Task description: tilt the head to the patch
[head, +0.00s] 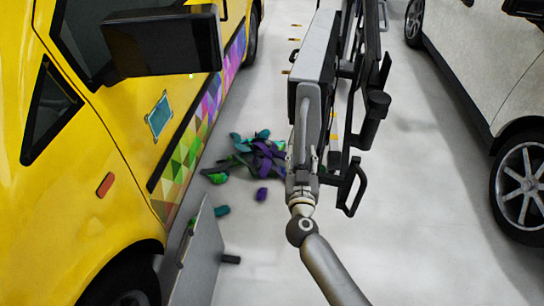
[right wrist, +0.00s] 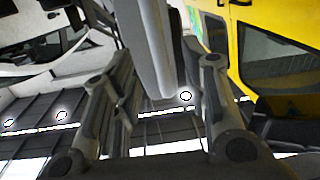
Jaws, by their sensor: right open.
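The patch (head: 159,115), a small teal-edged square, lies on the side of the yellow car (head: 75,190), just above its colourful triangle-patterned wrap (head: 195,125). My right gripper (head: 302,168) is to the right of the car, at the lower end of a pale grey handle on a tall grey and black frame (head: 312,75). In the right wrist view its two fingers (right wrist: 160,85) stand apart, with a pale bar (right wrist: 150,45) between or just beyond them. I cannot tell whether they touch it. My left gripper does not show.
Crumpled purple, green and teal scraps (head: 255,155) lie on the floor between car and frame. A grey panel (head: 203,255) stands near the car's front wheel. A white car (head: 490,80) is at the right. Pale floor (head: 425,190) is clear between.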

